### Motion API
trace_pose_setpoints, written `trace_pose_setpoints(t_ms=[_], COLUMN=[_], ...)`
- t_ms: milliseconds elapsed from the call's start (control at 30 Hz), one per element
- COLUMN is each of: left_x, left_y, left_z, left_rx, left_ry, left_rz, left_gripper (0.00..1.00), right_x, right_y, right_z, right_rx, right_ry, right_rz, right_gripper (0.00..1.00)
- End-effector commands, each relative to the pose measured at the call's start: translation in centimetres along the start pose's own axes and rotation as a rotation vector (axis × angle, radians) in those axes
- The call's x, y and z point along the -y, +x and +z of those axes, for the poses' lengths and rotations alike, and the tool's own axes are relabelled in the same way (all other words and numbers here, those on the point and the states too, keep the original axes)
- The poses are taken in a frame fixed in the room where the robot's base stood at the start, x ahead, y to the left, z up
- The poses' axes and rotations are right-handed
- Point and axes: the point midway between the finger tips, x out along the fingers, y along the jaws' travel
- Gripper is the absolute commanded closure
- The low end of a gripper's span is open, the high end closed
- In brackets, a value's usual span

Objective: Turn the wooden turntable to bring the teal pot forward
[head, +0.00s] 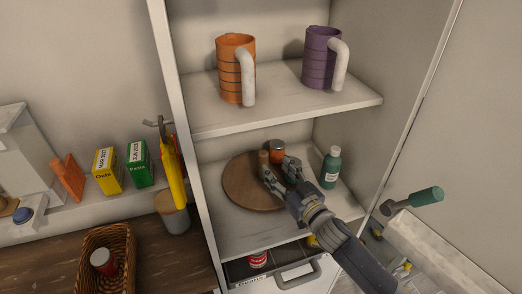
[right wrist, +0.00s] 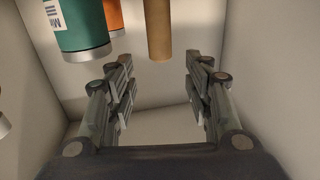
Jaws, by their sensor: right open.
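The wooden turntable (head: 243,190) is a round disc on the lower rack shelf, partly hidden by my right arm. A wooden peg (head: 263,157) stands at its back, next to an orange jar (head: 277,145). A teal pot (head: 331,170) with a pale lid and white label stands to the right, seemingly off the disc. My right gripper (head: 279,177) is open over the disc, in front of the peg. The right wrist view is upside down; the peg (right wrist: 158,30) lines up between the open fingers (right wrist: 162,95), contact unclear. The teal pot (right wrist: 82,28) and orange jar (right wrist: 115,14) show left.
The upper shelf (head: 210,115) holds an orange mug (head: 235,60) and a purple mug (head: 318,62). A drawer with a can (head: 257,259) is below. A wicker basket (head: 95,245) stands left. A teal-handled tool (head: 425,196) is outside the rack, right. Rack sides enclose the arm's space.

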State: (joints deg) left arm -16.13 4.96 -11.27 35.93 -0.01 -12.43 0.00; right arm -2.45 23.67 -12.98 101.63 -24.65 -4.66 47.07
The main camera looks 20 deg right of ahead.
Motion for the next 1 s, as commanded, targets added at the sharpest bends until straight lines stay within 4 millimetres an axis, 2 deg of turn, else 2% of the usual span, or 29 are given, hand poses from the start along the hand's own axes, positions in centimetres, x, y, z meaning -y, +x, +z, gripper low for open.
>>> trace_pose_setpoints(t_ms=[100, 267, 367, 633, 767, 967, 1000], left_x=[-0.8, -1.7, -1.7, -1.1, -1.0, -0.8, -0.8], left_y=[-0.9, -1.6, -1.9, -1.9, -1.9, -1.9, -1.9], left_z=[2.7, 4.4, 3.9, 0.0, 0.1, 1.5, 1.8], left_rx=[0.041, 0.066, 0.059, 0.001, 0.003, 0.025, 0.029], left_ry=[0.0, 0.002, 0.002, 0.001, 0.0, 0.0, 0.0], left_rz=[0.01, 0.021, 0.02, 0.013, 0.012, 0.011, 0.011], left_gripper=[0.17, 0.17, 0.17, 0.17, 0.17, 0.17, 0.17], right_x=[0.0, 0.0, 0.0, 0.0, 0.1, 0.1, 0.1], right_y=[2.2, 5.0, 6.4, 8.6, 8.9, 8.9, 8.9], right_z=[-0.4, -0.3, -0.3, -0.1, -0.1, -0.1, -0.1], right_rx=[-0.002, -0.001, 0.0, 0.001, 0.0, 0.0, 0.0], right_ry=[0.0, 0.001, -0.001, 0.0, 0.0, 0.0, -0.001], right_rz=[0.001, 0.001, 0.001, 0.001, 0.0, 0.0, 0.0], right_gripper=[0.53, 0.53, 0.53, 0.53, 0.53, 0.53, 0.58])
